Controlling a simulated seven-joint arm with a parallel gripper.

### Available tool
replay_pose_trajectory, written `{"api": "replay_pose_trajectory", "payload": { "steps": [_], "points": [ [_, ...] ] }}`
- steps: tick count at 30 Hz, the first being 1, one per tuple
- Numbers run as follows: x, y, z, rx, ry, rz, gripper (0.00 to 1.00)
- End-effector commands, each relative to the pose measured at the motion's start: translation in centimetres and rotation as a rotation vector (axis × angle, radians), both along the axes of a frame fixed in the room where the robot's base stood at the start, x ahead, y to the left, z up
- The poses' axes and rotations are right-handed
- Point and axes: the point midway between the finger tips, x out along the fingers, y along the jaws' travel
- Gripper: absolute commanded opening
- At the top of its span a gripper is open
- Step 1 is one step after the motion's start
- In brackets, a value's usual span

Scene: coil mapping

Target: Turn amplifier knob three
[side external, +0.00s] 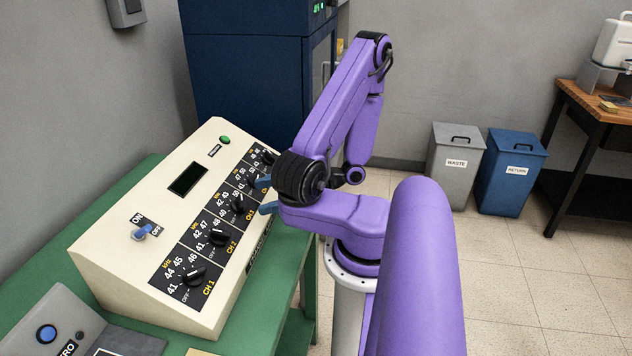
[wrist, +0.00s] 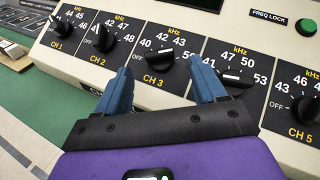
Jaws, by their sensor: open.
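The cream amplifier box (side external: 150,215) stands on a green table, with a row of black knobs on its sloped front. Knob three, marked CH 3 (wrist: 158,58), is a black pointer knob in the middle of the row in the wrist view; it also shows in the side view (side external: 238,204). My gripper (wrist: 161,68) is open and empty. Its two blue fingers point at the panel, one on each side of the CH 3 knob in the wrist view. In the side view my gripper (side external: 266,195) is just right of the knob; I cannot tell whether the fingers touch the panel.
The CH 2 knob (wrist: 104,40) and CH 4 knob (wrist: 236,79) flank the CH 3 knob closely. A blue ON/OFF switch (side external: 143,232) and green button (side external: 225,140) are on the box. A grey device (side external: 60,318) stands at lower left. The dark blue cabinet (side external: 245,75) is behind.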

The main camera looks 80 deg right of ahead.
Motion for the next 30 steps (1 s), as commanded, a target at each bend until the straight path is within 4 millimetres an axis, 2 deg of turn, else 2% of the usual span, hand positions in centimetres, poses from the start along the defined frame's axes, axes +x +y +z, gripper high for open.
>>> {"api": "replay_pose_trajectory", "payload": {
  "steps": [12, 18, 24, 30],
  "points": [
    [-7.5, -3.2, 1.4, -0.003, 0.004, -0.006, 0.7],
    [-10.3, -4.4, 2.0, 0.0, 0.002, -0.004, 0.7],
    [-11.6, -4.8, 2.4, 0.001, 0.002, -0.001, 0.7],
    [-11.7, -4.9, 2.4, 0.002, 0.0, 0.001, 0.7]
  ]
}}
